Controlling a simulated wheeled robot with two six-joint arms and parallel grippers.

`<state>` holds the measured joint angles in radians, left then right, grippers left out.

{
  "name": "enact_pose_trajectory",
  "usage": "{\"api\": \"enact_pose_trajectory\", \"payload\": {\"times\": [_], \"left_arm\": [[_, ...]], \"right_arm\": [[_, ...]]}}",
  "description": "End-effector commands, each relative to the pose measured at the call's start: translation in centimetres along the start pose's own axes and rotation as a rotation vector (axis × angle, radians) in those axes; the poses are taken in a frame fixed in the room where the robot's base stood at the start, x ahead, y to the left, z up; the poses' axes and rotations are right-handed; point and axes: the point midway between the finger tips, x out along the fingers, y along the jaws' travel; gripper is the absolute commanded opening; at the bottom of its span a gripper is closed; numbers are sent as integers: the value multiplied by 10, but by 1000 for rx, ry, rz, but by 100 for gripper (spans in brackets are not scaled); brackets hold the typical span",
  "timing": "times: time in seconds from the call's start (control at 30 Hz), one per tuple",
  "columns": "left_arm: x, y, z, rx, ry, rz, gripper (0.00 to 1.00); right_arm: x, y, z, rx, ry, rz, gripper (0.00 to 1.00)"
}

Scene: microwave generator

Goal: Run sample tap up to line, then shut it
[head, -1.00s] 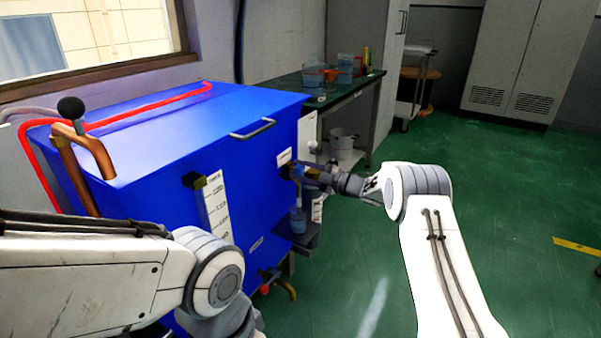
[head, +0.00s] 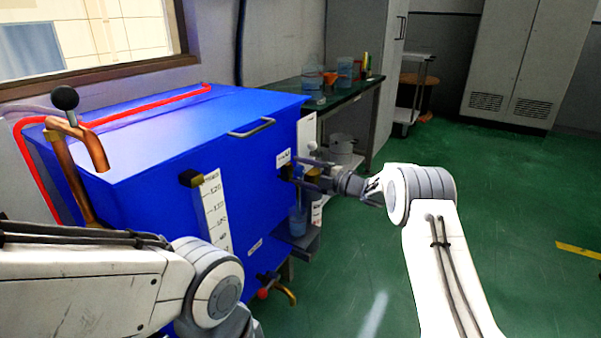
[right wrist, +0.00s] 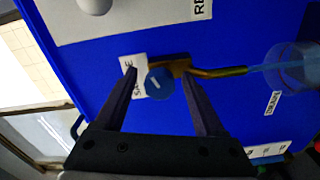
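The sample tap has a round blue knob (right wrist: 159,83) with a white mark and a brass spout (right wrist: 222,72), beside a partly covered label, in the right wrist view. A pale blue stream runs from the spout into a clear bluish beaker (right wrist: 292,68). The beaker (head: 298,221) also shows on a small shelf at the blue tank's (head: 150,150) front in the head view. My left gripper is out of view.
A white level scale (head: 214,212) is on the tank's front. A drain valve with a red knob (head: 263,294) sits low on the tank. A bench (head: 345,95) with containers stands behind. The green floor at right is clear.

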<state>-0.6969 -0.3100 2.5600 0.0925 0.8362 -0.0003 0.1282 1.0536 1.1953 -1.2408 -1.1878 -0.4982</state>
Motion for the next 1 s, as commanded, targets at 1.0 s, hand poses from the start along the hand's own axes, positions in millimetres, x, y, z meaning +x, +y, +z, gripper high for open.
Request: {"api": "enact_pose_trajectory", "payload": {"times": [1.0], "left_arm": [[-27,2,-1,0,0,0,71]], "right_arm": [[-106,0,0,0,-1,0,71]]}}
